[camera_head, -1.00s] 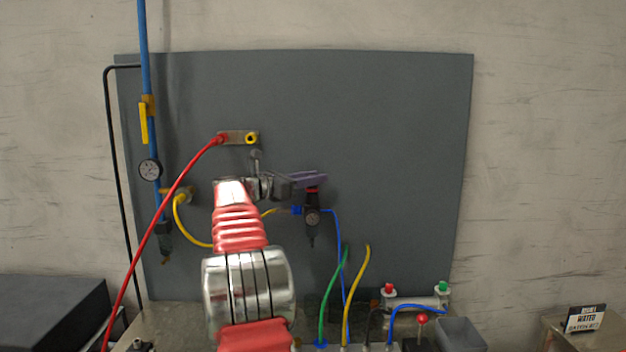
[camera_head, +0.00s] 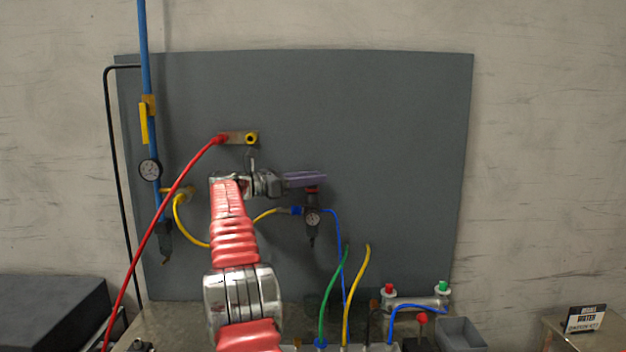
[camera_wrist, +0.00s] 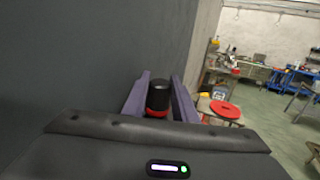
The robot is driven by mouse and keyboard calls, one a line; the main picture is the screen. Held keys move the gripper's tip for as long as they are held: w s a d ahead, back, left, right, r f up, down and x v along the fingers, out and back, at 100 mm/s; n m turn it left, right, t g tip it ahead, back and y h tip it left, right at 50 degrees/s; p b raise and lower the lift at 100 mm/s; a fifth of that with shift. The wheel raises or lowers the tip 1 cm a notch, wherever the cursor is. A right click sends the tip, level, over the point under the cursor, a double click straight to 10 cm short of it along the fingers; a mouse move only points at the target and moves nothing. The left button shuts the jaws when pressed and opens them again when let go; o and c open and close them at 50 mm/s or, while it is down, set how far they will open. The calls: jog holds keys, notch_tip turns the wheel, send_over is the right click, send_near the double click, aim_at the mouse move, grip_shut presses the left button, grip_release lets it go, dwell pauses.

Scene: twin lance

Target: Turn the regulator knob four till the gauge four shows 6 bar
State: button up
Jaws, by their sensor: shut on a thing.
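The regulator (camera_head: 312,206) hangs on the grey panel, with a small round gauge (camera_head: 312,219) on its front; the needle is too small to read. No number marks it as four. Its knob is mostly hidden behind my fingers in the head view. In the wrist view the black knob (camera_wrist: 158,96), with a red ring at its lower end, stands between my two purple fingers. My gripper (camera_head: 318,179) is shut on this knob, also in the wrist view (camera_wrist: 160,78).
A blue pipe with a yellow valve lever (camera_head: 143,123) and another gauge (camera_head: 150,170) runs at the left. A red hose (camera_head: 165,203) crosses in front of the panel. Green and yellow hoses (camera_head: 358,285) rise below the regulator. Panel space at the upper right is clear.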

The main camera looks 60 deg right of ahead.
jog(key=shift+w+r+m+g+y, duration=0.1)
jog(key=shift+w+m+g+y, duration=0.05)
jog(key=shift+m+g+y, duration=0.4)
dwell(0.6)
jog(key=o, duration=1.1)
jog(key=shift+c, duration=0.2)
jog(key=v, duration=0.7)
jog(key=shift+w+a, duration=0.2)
